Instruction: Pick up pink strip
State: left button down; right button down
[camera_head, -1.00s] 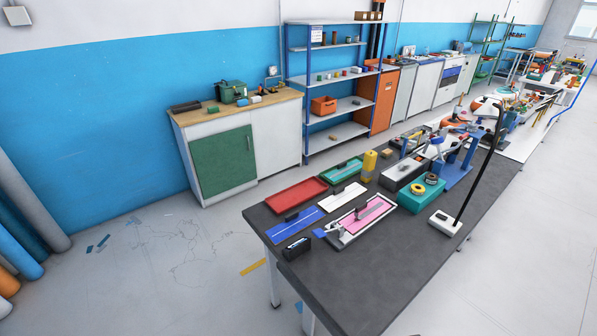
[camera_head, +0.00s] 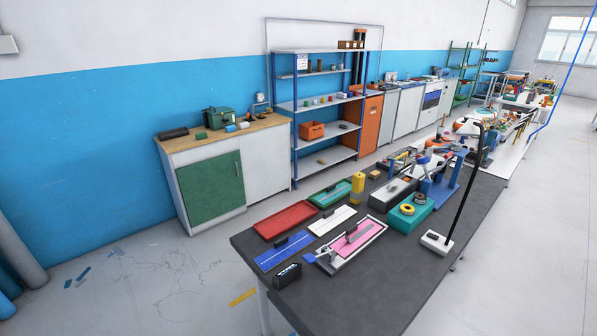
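The pink strip (camera_head: 358,240) lies flat in a pale tray (camera_head: 341,267) on the dark worktable (camera_head: 375,289). A dark block or handle stands on the strip near its middle. A small blue piece (camera_head: 309,258) sits at the tray's left front corner. Neither of my grippers shows in the head view, so I cannot see their state.
Beside the tray lie a white strip (camera_head: 332,221), a blue strip (camera_head: 284,251), a red tray (camera_head: 290,219) and a green tray (camera_head: 330,194). A black box (camera_head: 287,275) is at the front. A teal box (camera_head: 411,211) and a lamp base (camera_head: 436,242) stand right. The table's near right is bare.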

aim_at(356, 235)
jog(key=i+j+z, duration=0.75)
jog(key=i+j, duration=0.25)
jog(key=j, duration=0.25)
